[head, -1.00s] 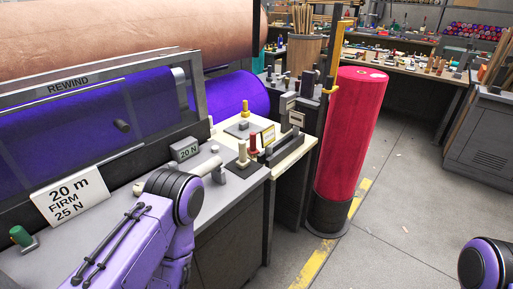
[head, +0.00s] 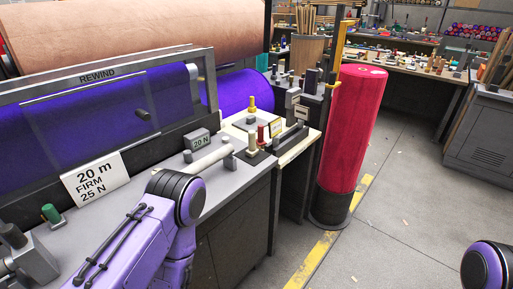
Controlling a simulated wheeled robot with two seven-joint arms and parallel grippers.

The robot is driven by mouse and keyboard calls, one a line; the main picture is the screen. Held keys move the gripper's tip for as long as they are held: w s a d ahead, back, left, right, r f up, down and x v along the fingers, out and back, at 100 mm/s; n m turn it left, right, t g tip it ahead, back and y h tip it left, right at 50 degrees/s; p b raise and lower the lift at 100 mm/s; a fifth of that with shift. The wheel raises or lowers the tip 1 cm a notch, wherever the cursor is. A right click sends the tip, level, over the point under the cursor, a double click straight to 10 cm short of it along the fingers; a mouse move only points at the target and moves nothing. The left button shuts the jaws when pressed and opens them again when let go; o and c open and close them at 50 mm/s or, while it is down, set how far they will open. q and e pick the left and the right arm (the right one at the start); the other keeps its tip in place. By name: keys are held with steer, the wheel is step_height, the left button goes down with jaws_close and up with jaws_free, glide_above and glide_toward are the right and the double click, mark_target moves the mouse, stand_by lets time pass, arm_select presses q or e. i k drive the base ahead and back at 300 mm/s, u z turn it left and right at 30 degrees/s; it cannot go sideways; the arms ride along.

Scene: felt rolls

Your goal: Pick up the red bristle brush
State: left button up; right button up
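I cannot make out a bristle brush for certain. A small red upright item (head: 261,133) stands on the bench's right part, beside a cream peg (head: 252,142); it is too small to tell what it is. My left arm comes in at the bottom left, its purple and black joint in front of the bench, and its gripper is not visible. Only a rounded part of my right arm shows in the bottom right corner, and that gripper is out of view too.
The grey bench (head: 110,235) holds a pale tube (head: 211,158), a "20 m FIRM 25 N" sign (head: 95,180) and a green-topped knob (head: 51,214). A tall red felt roll (head: 352,130) stands right of the bench. The floor (head: 405,215) at right is clear.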

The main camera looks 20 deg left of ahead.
mark_target(261, 143)
steer(key=u, duration=0.05)
steer(key=k, duration=0.2)
steer(key=z, duration=1)
steer(key=i, duration=1)
steer(key=u, duration=1.55)
